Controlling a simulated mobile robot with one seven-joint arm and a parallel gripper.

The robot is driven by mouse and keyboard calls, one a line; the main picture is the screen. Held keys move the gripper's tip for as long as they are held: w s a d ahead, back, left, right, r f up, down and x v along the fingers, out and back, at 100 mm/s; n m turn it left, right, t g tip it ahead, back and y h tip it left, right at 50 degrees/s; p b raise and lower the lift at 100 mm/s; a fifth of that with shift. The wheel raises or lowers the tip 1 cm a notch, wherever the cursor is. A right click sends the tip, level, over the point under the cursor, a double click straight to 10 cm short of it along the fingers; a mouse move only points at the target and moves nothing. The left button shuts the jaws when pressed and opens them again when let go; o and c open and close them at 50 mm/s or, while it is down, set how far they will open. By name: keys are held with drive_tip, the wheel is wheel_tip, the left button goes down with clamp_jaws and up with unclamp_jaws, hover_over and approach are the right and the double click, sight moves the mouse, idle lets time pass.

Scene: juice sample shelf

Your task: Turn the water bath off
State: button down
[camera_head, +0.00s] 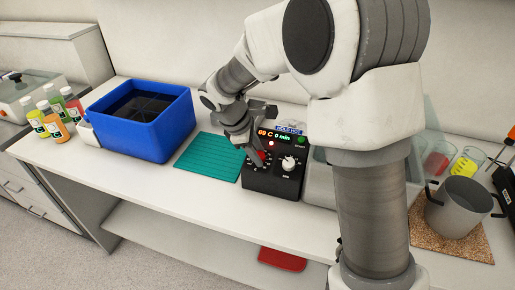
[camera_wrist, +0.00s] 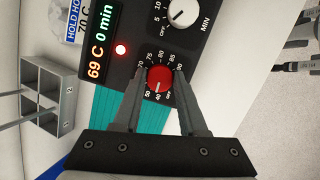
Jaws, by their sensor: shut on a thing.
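The water bath's black control box (camera_head: 268,180) stands near the front of the bench. Its display (camera_wrist: 100,40) reads 69 C and 0 min, and a red lamp (camera_wrist: 120,49) is lit. My gripper (camera_head: 256,156) reaches down to its front panel. In the wrist view, my gripper (camera_wrist: 159,74) is shut on the red temperature knob (camera_wrist: 158,79), one finger on each side. The dial runs from OFF through 40 upward; the knob's exact setting is hard to read. The white MIN knob (camera_wrist: 182,12) is beside it, untouched. My arm hides part of the bath.
A teal mat (camera_head: 210,158) lies left of the control box, then a blue tub (camera_head: 145,125) and several juice bottles (camera_head: 55,126). A metal pot (camera_head: 458,207) stands on a cork mat at right. A red item (camera_head: 282,259) lies on the lower shelf.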

drive_tip(key=n+t+p, duration=0.1)
drive_tip(key=n, duration=0.3)
drive_tip(key=shift+r+n, duration=0.15)
drive_tip(key=shift+n, duration=0.15)
drive_tip(key=shift+s+n+t+p, duration=0.1)
drive_tip(key=shift+n+t+p, duration=0.6)
drive_tip(key=shift+n, duration=1.2)
drive_tip(key=shift+c, duration=2.2)
unclamp_jaws()
drive_tip(key=p+v, duration=0.2)
drive_tip(key=v, duration=1.5)
drive_tip(key=shift+r, duration=0.15)
drive_tip(key=shift+d, duration=0.2)
